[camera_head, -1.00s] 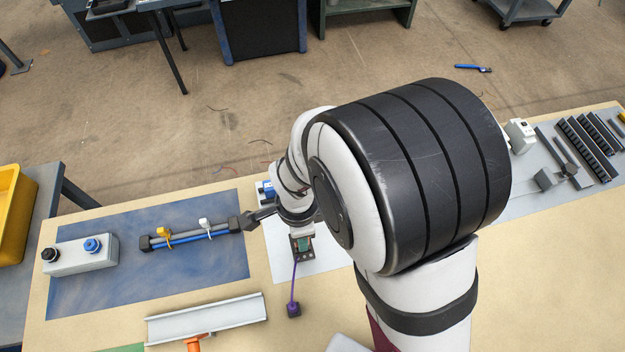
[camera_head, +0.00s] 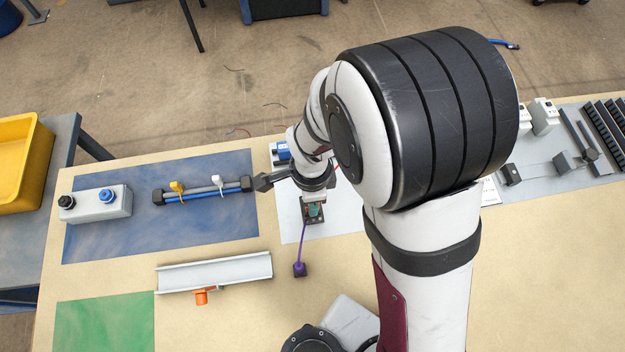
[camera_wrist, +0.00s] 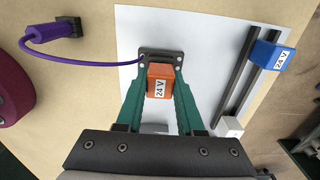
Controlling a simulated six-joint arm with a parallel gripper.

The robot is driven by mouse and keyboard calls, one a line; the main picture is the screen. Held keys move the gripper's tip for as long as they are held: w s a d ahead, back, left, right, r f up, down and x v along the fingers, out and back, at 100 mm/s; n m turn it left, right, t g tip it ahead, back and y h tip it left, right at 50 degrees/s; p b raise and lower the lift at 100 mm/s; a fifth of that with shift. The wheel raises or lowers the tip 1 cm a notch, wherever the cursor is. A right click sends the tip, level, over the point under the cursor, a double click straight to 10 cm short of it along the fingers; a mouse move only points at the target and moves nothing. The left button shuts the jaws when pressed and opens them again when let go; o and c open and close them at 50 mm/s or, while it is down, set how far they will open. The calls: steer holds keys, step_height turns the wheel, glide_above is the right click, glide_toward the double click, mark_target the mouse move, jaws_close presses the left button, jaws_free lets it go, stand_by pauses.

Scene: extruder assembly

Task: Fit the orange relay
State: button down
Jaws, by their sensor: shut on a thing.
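The orange relay (camera_wrist: 159,82), marked 24 V, is between the teal fingers of my gripper (camera_wrist: 160,95) in the wrist view. My gripper is shut on its sides. The relay is at a dark socket (camera_wrist: 160,56), whose far end with its screws shows beyond the relay. I cannot tell whether the relay is seated in it or just above it. In the head view my gripper (camera_head: 314,211) points down at the socket on the white sheet, and the relay itself is hidden there.
A purple cable (camera_wrist: 42,57) runs from the socket to a dark plug (camera_head: 299,269). A blue 24 V relay (camera_wrist: 271,56) stands by dark rails (camera_wrist: 240,75) to the right. A grey channel (camera_head: 215,271) and a blue mat (camera_head: 150,235) lie to the left in the head view.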

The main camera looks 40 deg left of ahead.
steer(key=shift+f, duration=0.35)
steer(key=shift+c, duration=2.2)
jaws_free()
step_height(320, 180, up, 16)
steer(key=w+d+r+n, duration=0.1)
steer(key=w+d+r, duration=0.15)
steer(key=d, duration=0.95)
steer(key=s+d+n+y, duration=0.1)
steer(key=s+d+n, duration=0.1)
steer(key=s+d, duration=0.6)
steer(key=d, duration=0.2)
steer(key=shift+d+r+y, duration=0.2)
steer(key=shift+d+y, duration=0.2)
